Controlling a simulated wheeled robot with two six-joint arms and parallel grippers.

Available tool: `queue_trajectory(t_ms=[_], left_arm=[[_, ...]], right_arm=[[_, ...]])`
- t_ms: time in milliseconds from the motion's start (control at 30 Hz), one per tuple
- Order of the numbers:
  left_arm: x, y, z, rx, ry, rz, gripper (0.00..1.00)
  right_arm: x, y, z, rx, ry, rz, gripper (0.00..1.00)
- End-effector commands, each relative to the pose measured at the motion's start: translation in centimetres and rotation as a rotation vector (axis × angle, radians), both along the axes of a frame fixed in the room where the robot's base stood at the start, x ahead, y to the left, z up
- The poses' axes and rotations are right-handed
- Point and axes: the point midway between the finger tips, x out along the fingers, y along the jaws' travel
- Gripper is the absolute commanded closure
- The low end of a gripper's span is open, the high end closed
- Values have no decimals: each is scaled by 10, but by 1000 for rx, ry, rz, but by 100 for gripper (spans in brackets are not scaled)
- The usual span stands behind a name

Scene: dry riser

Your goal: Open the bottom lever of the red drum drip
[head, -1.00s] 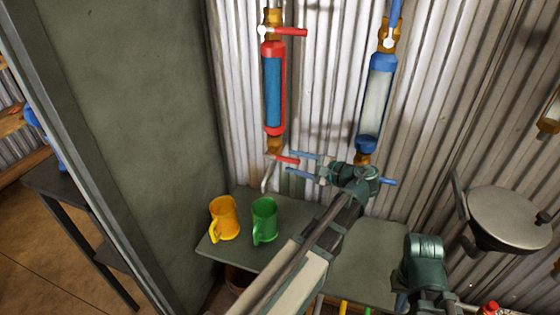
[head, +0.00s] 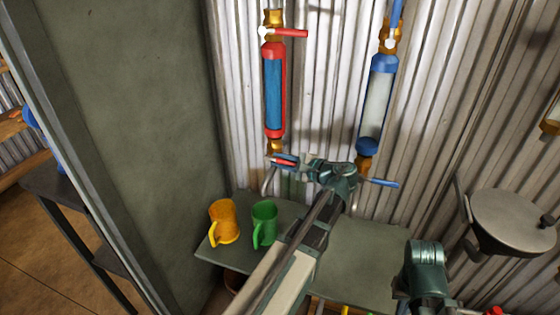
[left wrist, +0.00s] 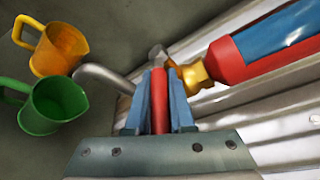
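The red drum (head: 274,92), a red-framed cylinder filled with blue, hangs upright on the corrugated wall. Its bottom lever (head: 286,161) is red and sticks out to the right below the brass fitting, above a bent grey spout. My left gripper (head: 284,161) is at this lever, its blue fingers close on both sides of it. In the left wrist view the red lever (left wrist: 159,100) lies between the two fingers (left wrist: 159,98), which look shut on it. The drum's top lever (head: 291,33) also points right. My right gripper's fingers are not seen.
A yellow mug (head: 224,222) and a green mug (head: 264,224) stand on the grey shelf (head: 372,262) below. A blue-framed cylinder (head: 376,103) with a blue bottom lever (head: 383,183) hangs right of the drum. A round metal pan (head: 510,217) is at the far right.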

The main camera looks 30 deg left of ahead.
Motion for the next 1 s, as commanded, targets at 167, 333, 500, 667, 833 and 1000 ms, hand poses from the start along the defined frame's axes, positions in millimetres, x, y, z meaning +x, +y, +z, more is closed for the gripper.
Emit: queue_trajectory(t_ms=[167,333,500,667,833,1000], left_arm=[[0,0,0,-1,0,1,100],[0,0,0,-1,0,1,100],[0,0,0,-1,0,1,100],[0,0,0,-1,0,1,100],[0,0,0,-1,0,1,100],[0,0,0,-1,0,0,100]], right_arm=[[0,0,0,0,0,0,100],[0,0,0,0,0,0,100],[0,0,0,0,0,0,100],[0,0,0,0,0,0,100],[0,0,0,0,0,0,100],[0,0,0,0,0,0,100]])
